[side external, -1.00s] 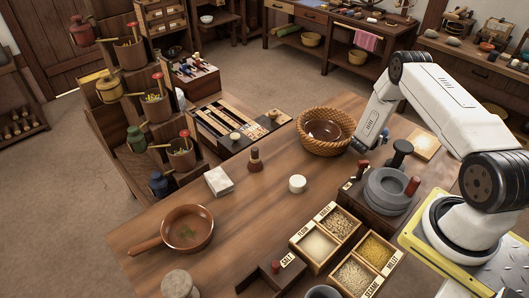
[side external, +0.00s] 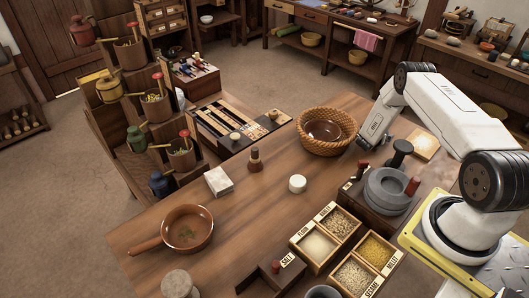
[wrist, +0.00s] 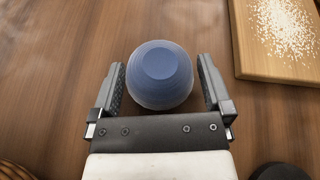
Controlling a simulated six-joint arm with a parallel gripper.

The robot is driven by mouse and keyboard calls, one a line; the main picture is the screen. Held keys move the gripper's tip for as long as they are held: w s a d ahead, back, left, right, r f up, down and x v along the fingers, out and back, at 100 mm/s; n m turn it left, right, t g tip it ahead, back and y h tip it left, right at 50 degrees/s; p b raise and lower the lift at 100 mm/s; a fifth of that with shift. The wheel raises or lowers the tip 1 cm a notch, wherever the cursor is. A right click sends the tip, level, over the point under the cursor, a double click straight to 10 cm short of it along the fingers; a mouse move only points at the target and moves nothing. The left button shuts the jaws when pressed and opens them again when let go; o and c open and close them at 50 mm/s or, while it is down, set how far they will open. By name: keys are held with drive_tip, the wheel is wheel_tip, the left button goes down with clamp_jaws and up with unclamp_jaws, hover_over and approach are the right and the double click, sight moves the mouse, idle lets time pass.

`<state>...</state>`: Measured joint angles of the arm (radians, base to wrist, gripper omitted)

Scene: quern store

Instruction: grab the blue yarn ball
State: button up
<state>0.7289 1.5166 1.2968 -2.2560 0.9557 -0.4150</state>
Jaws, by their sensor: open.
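The blue yarn ball (wrist: 160,75) shows in the wrist view as a round blue thing with fine bands, paler toward its lower edge. My gripper (wrist: 161,64) is open, with one finger on each side of the ball. A gap shows between the ball and each finger, most clearly near the palm. How high the fingers are against the ball is hard to tell. In the side external view the ball and most of my gripper are hidden behind the wicker basket and my own arm.
The wicker basket (side external: 325,132) stands close by and its rim shows at the wrist view's lower left (wrist: 14,170). A board with white grains (wrist: 288,35) lies to the right. The grey quern (side external: 388,190) and a black knob (side external: 402,148) are near. Bare table lies left of the ball.

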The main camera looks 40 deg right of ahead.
drive_tip(key=c, duration=1)
drive_tip(key=shift+r, duration=0.1)
drive_tip(key=shift+r, duration=1.6)
drive_tip(key=shift+s+a+r, duration=4.8)
drive_tip(key=shift+s+a, duration=0.1)
drive_tip(key=shift+a, duration=0.1)
